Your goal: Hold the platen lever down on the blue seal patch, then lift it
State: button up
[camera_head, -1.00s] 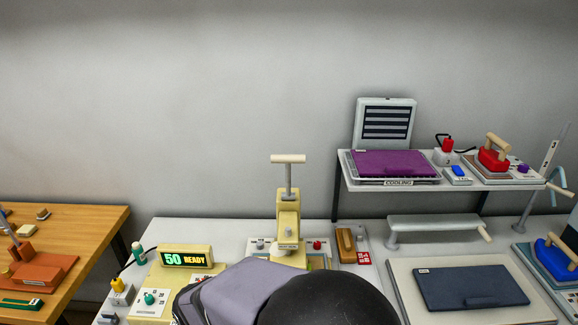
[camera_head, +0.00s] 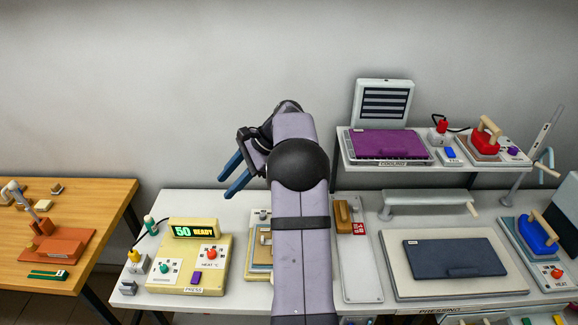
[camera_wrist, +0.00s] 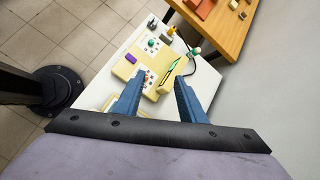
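My gripper (camera_head: 226,186) is open and empty, its two blue fingers apart and pointing down and left above the left part of the white bench. The wrist view shows the same open fingers (camera_wrist: 158,88) with the cream control box behind them. The press base (camera_head: 258,262) shows only as a strip just left of my arm. My arm hides the press column and the platen lever in the head view. I cannot make out the blue seal patch in either current view.
The cream control box (camera_head: 190,255) reads "50 READY". A wood-handled block (camera_head: 342,214) lies right of my arm. A pressing board (camera_head: 400,282) holds a dark blue pack (camera_head: 455,257). A raised shelf (camera_head: 440,168) holds a purple pack (camera_head: 390,144). A wooden table (camera_head: 95,205) stands left.

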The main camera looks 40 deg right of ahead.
jog(key=d+r+m+t+p, duration=0.1)
jog(key=d+r, duration=0.1)
jog(key=d, duration=0.3)
jog(key=s+d+r+m+t+y+p, duration=0.1)
jog(key=d+r+m+t, duration=0.1)
jog(key=d, duration=0.3)
jog(key=d+r+m+t+p, duration=0.1)
jog(key=d+r+m+p, duration=0.1)
jog(key=d, duration=0.2)
jog(key=shift+s+d+r, duration=0.25)
jog(key=shift+d+r, duration=0.05)
jog(key=shift+d, duration=0.1)
jog(key=shift+s+d+f+t+y+p, duration=0.2)
jog(key=shift+f+t+y, duration=0.15)
jog(key=shift+f+y, duration=0.05)
jog(key=shift+s+d+f+t+y+p, duration=0.15)
jog(key=shift+f+t+y, duration=0.2)
jog(key=shift+f+y, duration=0.05)
jog(key=shift+c, duration=0.6)
grip_shut()
